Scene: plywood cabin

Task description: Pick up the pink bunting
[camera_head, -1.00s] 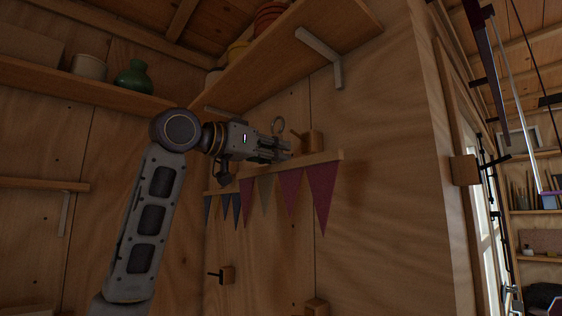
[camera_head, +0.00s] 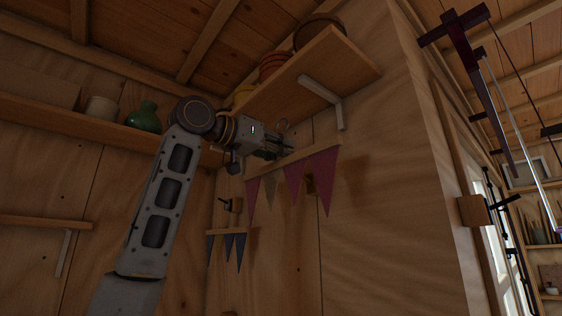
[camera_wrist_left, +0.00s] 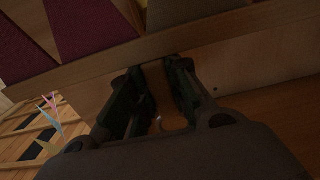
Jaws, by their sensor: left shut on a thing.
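The pink bunting (camera_head: 323,180) is a wooden bar with dark pink pennants and a beige one hanging from it. My left gripper (camera_head: 284,147) is shut on it at the bar, and a thin ring stands up beside the fingers. The bunting is held up in front of the wall, below the upper shelf. In the left wrist view the bar and pennants (camera_wrist_left: 95,28) cross the top, with the left fingers (camera_wrist_left: 150,85) against the bar. The exact contact is dark. My right gripper is not in view.
A blue bunting (camera_head: 228,247) hangs lower left on the wall, near a wooden peg (camera_head: 232,205). The upper shelf (camera_head: 312,70) with bowls and its bracket (camera_head: 322,95) is close above my gripper. A green vase (camera_head: 144,117) stands on the left shelf.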

